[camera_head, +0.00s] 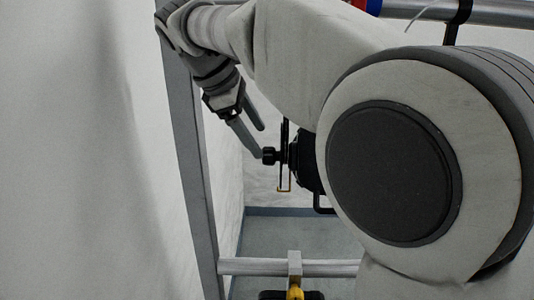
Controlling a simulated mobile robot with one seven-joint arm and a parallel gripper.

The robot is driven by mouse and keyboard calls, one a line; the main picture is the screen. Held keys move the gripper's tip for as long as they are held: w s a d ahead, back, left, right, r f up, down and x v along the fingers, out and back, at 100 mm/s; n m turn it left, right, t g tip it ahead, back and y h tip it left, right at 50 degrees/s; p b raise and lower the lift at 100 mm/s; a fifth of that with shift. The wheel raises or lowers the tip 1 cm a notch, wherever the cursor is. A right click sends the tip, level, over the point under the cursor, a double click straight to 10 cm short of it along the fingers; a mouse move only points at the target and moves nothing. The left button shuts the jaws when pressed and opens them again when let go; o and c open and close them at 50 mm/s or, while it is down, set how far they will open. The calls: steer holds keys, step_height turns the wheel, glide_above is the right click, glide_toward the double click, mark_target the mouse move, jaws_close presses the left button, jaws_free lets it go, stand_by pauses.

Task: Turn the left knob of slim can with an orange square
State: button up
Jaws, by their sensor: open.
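My gripper (260,143) points down and to the right in the left-centre of the head view, with its two thin grey fingers apart. A black can (308,170) shows only in part; my arm hides most of it. A black knob (269,155) sticks out on its left side, in front of a thin upright dark bracket (284,150). The lower fingertip is right beside the knob in the picture; I cannot tell whether it touches. No orange square shows on the visible part of the can, so I cannot tell from it which can this is.
A grey upright post (190,160) stands left of the knob, close to a white wall (70,150). A horizontal rail (250,267) crosses below, with a clamp and a yellow-and-black item (295,293). Another rail (490,14) runs at the top right, beside a red and blue item (366,6).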

mark_target(266, 150)
steer(key=x, duration=0.5)
steer(key=shift+w+d+f, duration=0.1)
steer(key=shift+w+f, duration=0.05)
steer(key=shift+f, duration=0.2)
jaws_close()
